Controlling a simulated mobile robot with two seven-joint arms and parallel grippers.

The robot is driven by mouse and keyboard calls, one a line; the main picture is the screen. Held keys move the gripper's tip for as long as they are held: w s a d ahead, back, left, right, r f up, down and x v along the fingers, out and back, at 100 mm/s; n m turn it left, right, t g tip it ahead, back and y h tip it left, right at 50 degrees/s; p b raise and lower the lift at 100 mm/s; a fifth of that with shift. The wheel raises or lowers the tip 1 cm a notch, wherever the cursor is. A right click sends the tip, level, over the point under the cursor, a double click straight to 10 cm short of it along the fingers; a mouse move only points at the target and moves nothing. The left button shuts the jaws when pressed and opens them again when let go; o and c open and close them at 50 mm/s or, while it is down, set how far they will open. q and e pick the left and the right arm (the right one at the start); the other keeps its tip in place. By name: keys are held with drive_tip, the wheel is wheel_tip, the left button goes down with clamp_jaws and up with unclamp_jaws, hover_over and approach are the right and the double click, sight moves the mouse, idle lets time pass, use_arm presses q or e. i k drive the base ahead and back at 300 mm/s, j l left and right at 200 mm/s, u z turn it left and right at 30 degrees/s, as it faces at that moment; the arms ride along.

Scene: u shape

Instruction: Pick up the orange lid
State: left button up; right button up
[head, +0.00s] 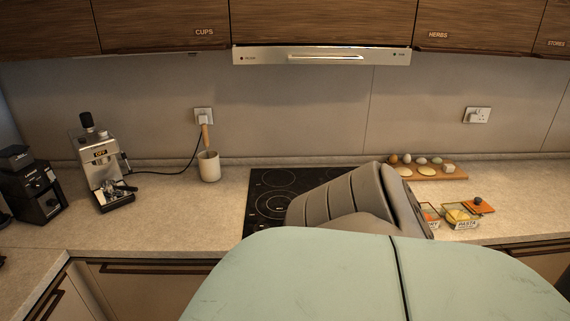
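The orange lid (479,206) is at the right of the counter, with a small dark knob on top. It sits at the right edge of a small container labelled PASTA (463,219); I cannot tell whether it rests on it or lies beside it. Neither of my grippers shows in the head view. A grey ribbed part and a large pale green part, which look like mine, fill the lower middle and hide part of the counter and hob.
A second small container (429,214) stands left of the PASTA one. Behind them a wooden board (437,172) holds several egg-like items. The black hob (275,195) is left of them. A utensil pot (209,167), coffee machine (103,170) and grinder (35,190) stand farther left.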

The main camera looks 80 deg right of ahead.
sight(479, 202)
drive_tip(key=z, duration=3.75)
drive_tip(key=i+l+u, duration=0.1)
drive_tip(key=l, duration=0.25)
drive_tip(key=i+l, duration=0.15)
drive_tip(key=l, duration=0.25)
drive_tip(key=i+l+u, duration=0.15)
drive_tip(key=u, duration=0.15)
drive_tip(key=i, duration=0.05)
